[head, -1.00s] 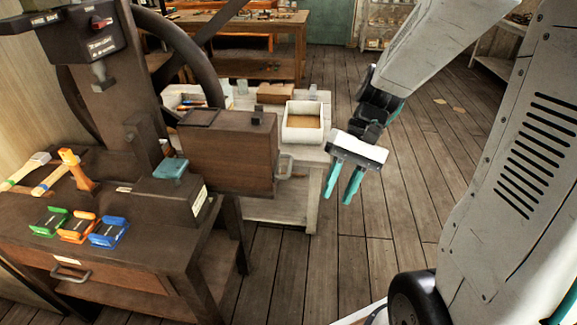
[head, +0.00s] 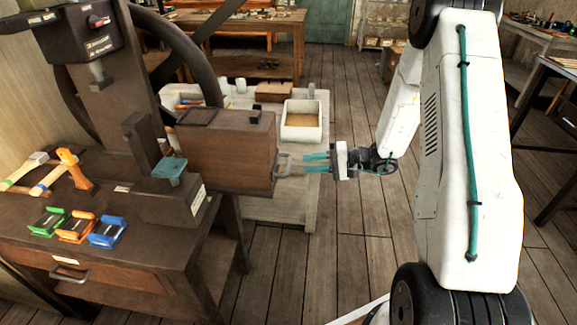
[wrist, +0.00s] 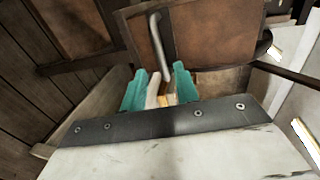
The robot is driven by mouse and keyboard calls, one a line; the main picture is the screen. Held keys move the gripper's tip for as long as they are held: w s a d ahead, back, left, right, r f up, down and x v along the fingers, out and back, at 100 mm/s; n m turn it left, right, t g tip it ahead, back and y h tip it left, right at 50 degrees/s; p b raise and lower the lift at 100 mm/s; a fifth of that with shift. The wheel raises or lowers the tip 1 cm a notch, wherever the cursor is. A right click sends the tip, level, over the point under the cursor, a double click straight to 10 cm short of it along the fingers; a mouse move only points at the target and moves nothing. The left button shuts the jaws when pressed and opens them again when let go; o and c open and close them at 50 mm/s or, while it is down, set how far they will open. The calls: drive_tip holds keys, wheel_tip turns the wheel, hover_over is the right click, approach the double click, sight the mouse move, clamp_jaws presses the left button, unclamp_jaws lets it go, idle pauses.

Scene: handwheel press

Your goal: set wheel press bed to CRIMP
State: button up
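The dark press (head: 110,110) stands at the left on a brown bench, with a large handwheel (head: 185,60) behind its column. A dark block with a teal pad (head: 170,167) sits at its foot. A brown box-like part (head: 225,150) joins the press on the right. A grey metal handle (head: 284,160) sticks out of its right face; it also shows in the wrist view (wrist: 157,45). My gripper (head: 305,162) is level with this handle, its teal fingers (wrist: 160,88) apart and pointing at it. I cannot tell whether they touch it. No CRIMP marking is readable.
A drawer handle (head: 70,276) is at the front. A white table (head: 300,195) with a cream tray (head: 302,121) stands behind my gripper.

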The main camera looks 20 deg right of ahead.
sight(288, 163)
drive_tip(key=x, duration=0.7)
drive_tip(key=shift+w+a+f, duration=0.1)
drive_tip(key=shift+w+a, duration=0.05)
drive_tip(key=shift+a, duration=0.25)
clamp_jaws()
